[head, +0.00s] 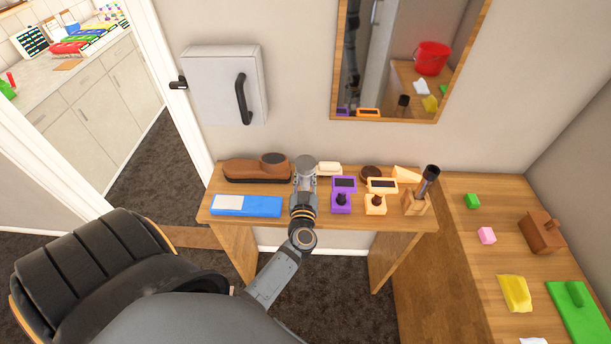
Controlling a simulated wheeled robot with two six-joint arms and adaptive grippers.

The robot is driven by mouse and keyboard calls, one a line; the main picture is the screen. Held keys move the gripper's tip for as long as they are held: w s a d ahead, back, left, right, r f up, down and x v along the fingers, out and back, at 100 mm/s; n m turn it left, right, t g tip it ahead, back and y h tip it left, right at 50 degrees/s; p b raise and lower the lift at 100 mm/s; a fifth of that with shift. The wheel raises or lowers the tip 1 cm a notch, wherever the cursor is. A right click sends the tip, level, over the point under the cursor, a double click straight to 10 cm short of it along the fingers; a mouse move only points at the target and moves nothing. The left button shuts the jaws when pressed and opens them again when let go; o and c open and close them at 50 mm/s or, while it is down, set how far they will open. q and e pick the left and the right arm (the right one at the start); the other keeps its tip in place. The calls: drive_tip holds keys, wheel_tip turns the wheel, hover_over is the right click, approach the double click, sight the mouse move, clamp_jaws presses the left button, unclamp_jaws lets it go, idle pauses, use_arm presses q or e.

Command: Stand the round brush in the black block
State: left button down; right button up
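Several small holders stand on the wooden shelf. A purple block with a dark top (344,184) and an orange-framed block with a black top (382,185) lie behind a purple piece and an orange piece with black knobs. A dark round brush-like thing (370,172) lies at the back. A dark cylinder (429,176) leans in a wooden block (416,204) at the right end. I cannot tell for certain which of these is the round brush or the black block. My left gripper (304,172) is over the shelf's middle; its fingertips are unclear. My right gripper is not in view.
A white piece (329,168) lies behind my gripper. A mirror (375,60) hangs above. The right-hand counter (470,265) holds green, pink, brown and yellow things. A black chair (90,265) stands at left.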

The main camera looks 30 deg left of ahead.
use_arm(q)
drive_tip(key=shift+w+a+f, duration=0.1)
drive_tip(key=shift+w+a, duration=0.1)
drive_tip(key=shift+w, duration=0.1)
drive_tip(key=shift+s+d+r, duration=0.3)
drive_tip(key=shift+s, duration=0.15)
drive_tip(key=shift+s+r, duration=0.1)
drive_tip(key=shift+w+a+p, duration=0.15)
drive_tip(key=shift+w+p, duration=0.15)
drive_tip(key=shift+p, duration=0.1)
drive_tip(key=shift+f, duration=0.45)
drive_tip(key=shift+s+f+b, duration=0.15)
drive_tip(key=shift+f+b, duration=0.05)
drive_tip(key=shift+b, duration=0.2)
drive_tip(key=shift+f, duration=0.3)
drive_tip(key=shift+f+b, duration=0.35)
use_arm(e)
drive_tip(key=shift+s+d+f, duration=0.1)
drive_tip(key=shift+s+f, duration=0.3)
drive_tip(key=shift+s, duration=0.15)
